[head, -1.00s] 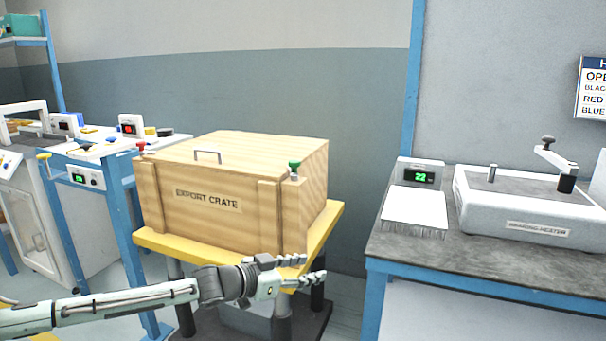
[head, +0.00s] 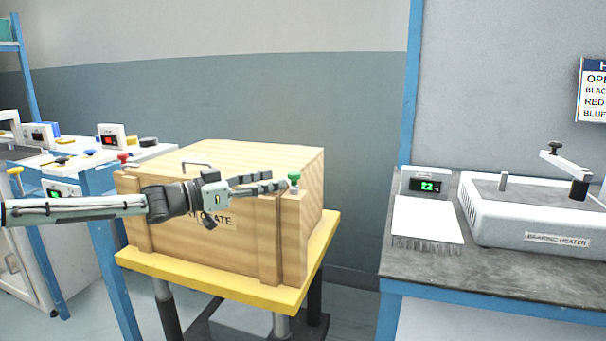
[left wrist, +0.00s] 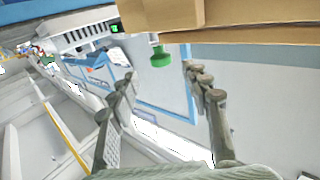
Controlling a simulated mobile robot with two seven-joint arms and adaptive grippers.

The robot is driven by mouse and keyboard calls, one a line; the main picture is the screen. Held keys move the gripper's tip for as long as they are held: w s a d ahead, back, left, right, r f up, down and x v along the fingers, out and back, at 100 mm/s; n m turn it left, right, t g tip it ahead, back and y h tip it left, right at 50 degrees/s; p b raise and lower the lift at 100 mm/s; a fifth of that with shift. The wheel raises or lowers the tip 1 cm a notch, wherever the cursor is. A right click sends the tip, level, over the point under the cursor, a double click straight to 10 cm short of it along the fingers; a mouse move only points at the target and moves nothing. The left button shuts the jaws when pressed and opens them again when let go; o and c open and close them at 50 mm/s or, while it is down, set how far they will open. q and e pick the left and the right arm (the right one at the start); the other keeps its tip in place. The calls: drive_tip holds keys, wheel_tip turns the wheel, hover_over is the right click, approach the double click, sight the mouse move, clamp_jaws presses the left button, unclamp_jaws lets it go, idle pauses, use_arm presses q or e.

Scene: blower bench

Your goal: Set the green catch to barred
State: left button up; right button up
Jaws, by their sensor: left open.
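The green catch (head: 294,178) is a green knob on a small metal fitting at the front right top corner of the wooden export crate (head: 240,240). In the left wrist view the green catch (left wrist: 161,56) lies beyond the fingertips, hanging below the crate edge (left wrist: 165,15) in that turned picture. My left gripper (head: 277,181) is open and empty, in front of the crate's upper front face, with its fingers pointing right toward the catch. In the left wrist view its two fingers (left wrist: 163,88) are wide apart, with the catch between their lines. My right gripper is not in view.
A bench with a bearing heater (head: 540,215) stands at right. A gap separates table and bench.

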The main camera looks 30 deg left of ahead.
sight(294, 172)
use_arm(q)
drive_tip(key=p+x, duration=0.2)
drive_tip(key=x, duration=0.5)
drive_tip(key=shift+w, duration=0.15)
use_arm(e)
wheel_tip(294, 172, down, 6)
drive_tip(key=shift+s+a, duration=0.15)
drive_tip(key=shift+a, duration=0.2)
use_arm(q)
drive_tip(key=shift+c, duration=0.6)
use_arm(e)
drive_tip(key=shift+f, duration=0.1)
use_arm(q)
drive_tip(key=shift+a, duration=0.1)
clamp_jaws()
